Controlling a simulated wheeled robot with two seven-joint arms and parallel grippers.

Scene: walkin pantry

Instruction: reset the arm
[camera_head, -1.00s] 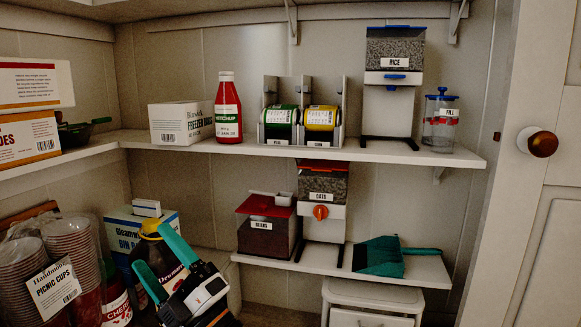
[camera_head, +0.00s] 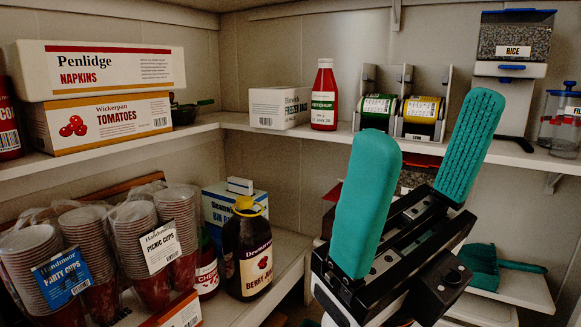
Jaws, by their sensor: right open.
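My right gripper (camera_head: 420,168) rises in the lower right of the head view, close to the camera. Its two teal fingers stand wide apart with nothing between them. It hides part of the back shelves, including most of the lower shelf and the red-lidded bin there. My left gripper does not show.
The upper shelf (camera_head: 245,124) holds a ketchup bottle (camera_head: 323,97), two cans (camera_head: 400,112), a rice dispenser (camera_head: 513,45) and a tomatoes box (camera_head: 105,122). The lower left shelf holds picnic cups (camera_head: 135,235) and a dark jug (camera_head: 246,250). A teal dustpan (camera_head: 481,265) lies at lower right.

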